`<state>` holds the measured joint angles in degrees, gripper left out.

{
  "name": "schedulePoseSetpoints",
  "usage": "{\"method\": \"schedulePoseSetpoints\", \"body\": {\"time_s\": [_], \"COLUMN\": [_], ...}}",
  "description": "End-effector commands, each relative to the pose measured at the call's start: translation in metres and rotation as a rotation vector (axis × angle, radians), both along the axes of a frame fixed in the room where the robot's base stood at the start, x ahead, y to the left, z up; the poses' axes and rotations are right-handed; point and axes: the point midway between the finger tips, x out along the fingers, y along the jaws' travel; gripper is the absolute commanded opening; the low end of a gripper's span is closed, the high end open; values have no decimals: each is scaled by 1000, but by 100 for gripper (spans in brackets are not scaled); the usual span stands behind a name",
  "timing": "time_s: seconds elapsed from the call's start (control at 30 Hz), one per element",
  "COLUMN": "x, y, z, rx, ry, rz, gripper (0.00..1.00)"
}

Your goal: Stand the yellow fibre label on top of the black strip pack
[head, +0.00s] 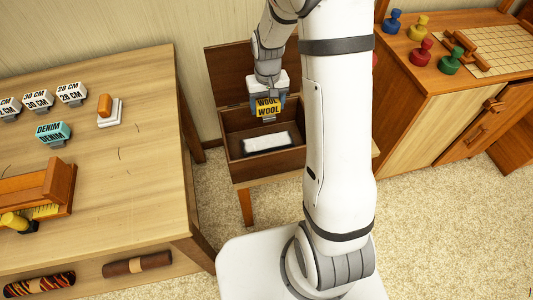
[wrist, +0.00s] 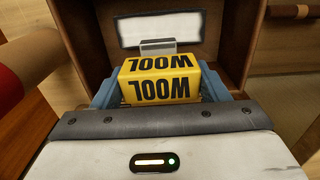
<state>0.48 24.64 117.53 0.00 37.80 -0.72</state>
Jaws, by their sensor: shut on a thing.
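The yellow fibre label (head: 268,106) reads WOOL and is held in my gripper (head: 267,100) above the open wooden chest (head: 236,158). In the wrist view the label (wrist: 160,79) sits between the blue fingers of my gripper (wrist: 158,92), its foot pointing away from me. Inside the chest lies a pack (head: 266,142) with a white top and dark edges, which I take for the black strip pack. The pack also shows in the wrist view (wrist: 186,29), beyond the label. The label looks apart from the pack, with a gap below it.
The chest's raised lid (head: 226,72) stands behind my gripper. At left, a wooden table (head: 150,150) holds a teal DENIM label (head: 53,132), several white size labels (head: 71,93) and a stamp (head: 106,106). A cabinet with coloured pegs (head: 421,55) stands at right.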

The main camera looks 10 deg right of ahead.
Motion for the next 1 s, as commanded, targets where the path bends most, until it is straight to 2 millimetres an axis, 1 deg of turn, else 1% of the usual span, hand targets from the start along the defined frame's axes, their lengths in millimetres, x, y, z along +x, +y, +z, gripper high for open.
{"method": "schedulePoseSetpoints", "body": {"time_s": [0.03, 0.2, 0.4, 0.47, 0.6, 0.7, 0.87, 1.0], "x": [0, -2, -3, -3, -4, -4, -3, -4], "y": [0, 0, -1, -1, -1, -1, -1, -1], "z": [-20, -34, -42, -50, -77, -92, -102, -121], "rx": [0, 0, 0, 0, 1, 1, 1, 1], "ry": [-3, -2, 1, 2, 5, 4, 1, 2], "rz": [0, 0, -1, -1, -1, -1, -1, -2], "gripper": [45, 45, 45, 45, 45, 45, 45, 45]}}
